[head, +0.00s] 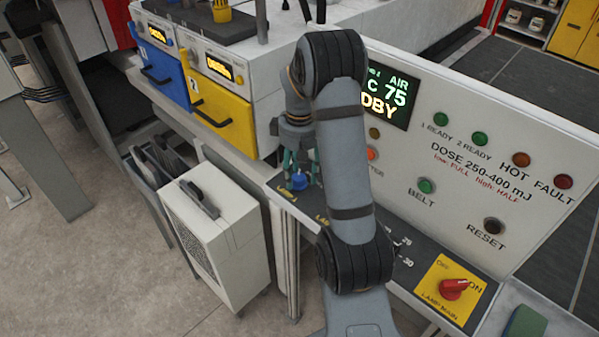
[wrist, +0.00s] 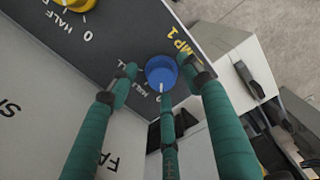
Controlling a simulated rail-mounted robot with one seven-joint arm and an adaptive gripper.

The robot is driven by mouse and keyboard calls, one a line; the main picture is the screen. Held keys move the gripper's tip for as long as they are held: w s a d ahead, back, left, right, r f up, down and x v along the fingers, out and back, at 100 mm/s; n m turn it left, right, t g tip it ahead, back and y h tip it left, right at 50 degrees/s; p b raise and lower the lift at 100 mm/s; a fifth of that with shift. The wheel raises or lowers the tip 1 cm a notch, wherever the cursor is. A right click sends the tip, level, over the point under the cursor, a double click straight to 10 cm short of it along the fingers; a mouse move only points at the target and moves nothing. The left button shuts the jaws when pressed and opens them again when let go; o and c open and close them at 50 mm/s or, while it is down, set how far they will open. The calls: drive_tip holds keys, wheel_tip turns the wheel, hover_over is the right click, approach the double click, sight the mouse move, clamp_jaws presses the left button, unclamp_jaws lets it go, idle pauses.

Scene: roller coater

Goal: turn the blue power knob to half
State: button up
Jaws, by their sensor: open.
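The blue power knob (wrist: 161,71) sits on the dark sloped panel, beside yellow lettering ending in "MP 1". A white pointer mark shows on its lower side in the wrist view; fingers partly hide its scale, so I cannot tell the exact setting. My gripper (wrist: 160,76) is open, its green fingers spread around the knob, with one on the left, one on the right and one below. I cannot tell whether any finger touches it. In the head view the knob (head: 299,182) shows low between the fingers of my gripper (head: 301,163).
A yellow knob (wrist: 75,4) with its own scale is close by on the same panel. The upright display panel (head: 470,170) stands behind my arm. A red main lamp switch (head: 454,288) is at the right. A white cabinet unit (head: 215,235) stands on the floor at left.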

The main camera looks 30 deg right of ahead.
drive_tip(key=shift+w, duration=0.15)
drive_tip(key=shift+c, duration=1.1)
drive_tip(key=c, duration=0.9)
drive_tip(key=shift+c, duration=0.2)
drive_tip(key=shift+f+m+b, duration=0.1)
drive_tip(key=shift+m+b, duration=0.25)
drive_tip(key=shift+m, duration=0.05)
drive_tip(key=m+b, duration=0.2)
drive_tip(key=m, duration=0.1)
drive_tip(key=shift+m, duration=0.3)
drive_tip(key=m+b, duration=0.2)
drive_tip(key=m, duration=0.2)
drive_tip(key=shift+m, duration=0.3)
drive_tip(key=o, duration=1.2)
drive_tip(key=shift+c, duration=0.2)
